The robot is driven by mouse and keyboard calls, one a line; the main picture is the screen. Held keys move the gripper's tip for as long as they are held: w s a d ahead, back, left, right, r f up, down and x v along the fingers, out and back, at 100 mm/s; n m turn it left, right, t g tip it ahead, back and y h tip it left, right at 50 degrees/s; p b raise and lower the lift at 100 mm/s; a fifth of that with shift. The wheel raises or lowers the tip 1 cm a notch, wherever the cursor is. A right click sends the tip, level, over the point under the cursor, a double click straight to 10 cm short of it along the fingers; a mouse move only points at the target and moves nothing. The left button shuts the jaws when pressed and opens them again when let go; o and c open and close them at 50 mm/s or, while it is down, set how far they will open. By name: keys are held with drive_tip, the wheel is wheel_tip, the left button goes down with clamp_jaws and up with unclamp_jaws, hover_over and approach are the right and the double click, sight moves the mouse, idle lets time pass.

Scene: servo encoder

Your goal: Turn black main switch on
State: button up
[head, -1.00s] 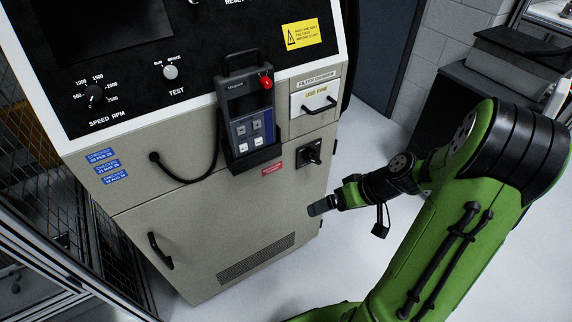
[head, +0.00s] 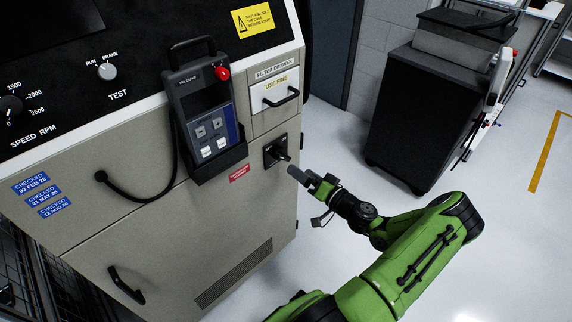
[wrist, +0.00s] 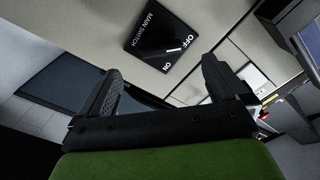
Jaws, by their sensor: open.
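The black main switch (head: 277,151) is on the front panel of the grey cabinet, below the filter drawer. In the wrist view its black plate (wrist: 166,42) shows the labels MAIN SWITCH, OFF and ON, with a short white mark near the labels. My gripper (head: 299,174) is just to the right of and below the switch in the head view, with a small gap visible. In the wrist view my gripper (wrist: 160,88) has its two fingers spread wide and empty, with the switch plate beyond them.
A handheld pendant (head: 208,120) with a red button sits in a holder left of the switch, its cable looping to the panel. The filter drawer (head: 275,92) has a protruding handle. A dark cabinet (head: 412,120) stands at the back right. The floor between is clear.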

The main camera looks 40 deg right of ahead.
sight(285, 160)
drive_tip(key=w+b, duration=0.1)
drive_tip(key=w, duration=0.6)
drive_tip(key=shift+w+a, duration=0.1)
drive_tip(key=shift+c, duration=0.3)
drive_tip(key=c, duration=1)
